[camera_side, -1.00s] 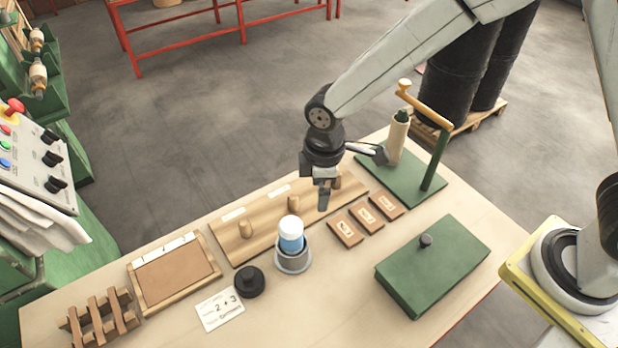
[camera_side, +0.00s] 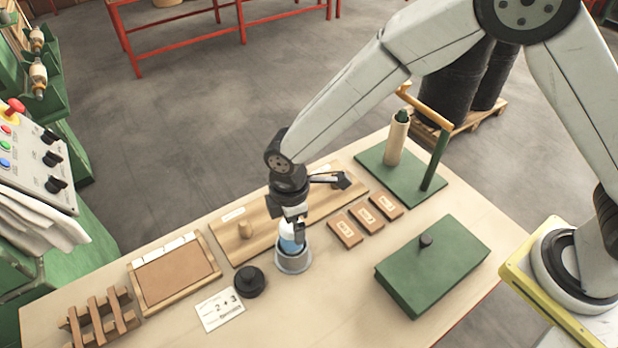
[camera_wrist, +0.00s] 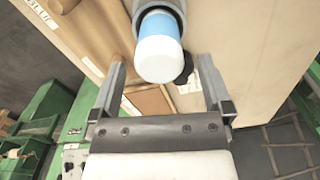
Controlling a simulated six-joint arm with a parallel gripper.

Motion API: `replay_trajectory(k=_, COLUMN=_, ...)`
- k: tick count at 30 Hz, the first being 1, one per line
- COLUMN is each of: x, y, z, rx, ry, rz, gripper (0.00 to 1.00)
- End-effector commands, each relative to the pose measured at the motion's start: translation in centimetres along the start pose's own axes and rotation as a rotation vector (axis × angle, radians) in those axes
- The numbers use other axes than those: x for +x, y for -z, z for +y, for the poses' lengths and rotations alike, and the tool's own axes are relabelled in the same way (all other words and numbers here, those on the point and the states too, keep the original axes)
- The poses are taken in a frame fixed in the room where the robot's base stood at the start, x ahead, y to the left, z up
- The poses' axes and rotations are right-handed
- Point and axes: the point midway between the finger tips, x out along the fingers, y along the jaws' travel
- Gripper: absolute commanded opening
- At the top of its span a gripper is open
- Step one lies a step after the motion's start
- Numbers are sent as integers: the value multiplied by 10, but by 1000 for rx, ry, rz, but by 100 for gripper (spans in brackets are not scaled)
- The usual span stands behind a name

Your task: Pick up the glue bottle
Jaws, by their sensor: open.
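The glue bottle, blue with a white cap, stands in a grey round holder (camera_side: 294,262) on the bench. In the side view the bottle (camera_side: 289,245) is partly hidden behind my gripper (camera_side: 298,232), which is at the cap. In the wrist view the bottle (camera_wrist: 158,50) shows cap toward the camera, between and just beyond the line of my open fingers. My gripper (camera_wrist: 160,88) is open and holds nothing; a gap shows between each finger and the bottle.
A black round knob-like part (camera_side: 249,281) and a paper card (camera_side: 220,309) lie left of the holder. A wooden board with pegs (camera_side: 235,240) is behind. Small brown blocks (camera_side: 346,231) and a green box (camera_side: 433,265) are to the right.

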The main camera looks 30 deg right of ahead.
Motion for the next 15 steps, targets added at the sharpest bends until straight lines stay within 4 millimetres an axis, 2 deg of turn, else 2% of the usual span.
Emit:
replay_trajectory(k=8, x=5, y=0, z=0, rx=1, ry=0, rz=0, gripper=100)
replay_trajectory(k=15, x=29, y=1, z=1, rx=1, ry=2, rz=-2, gripper=100)
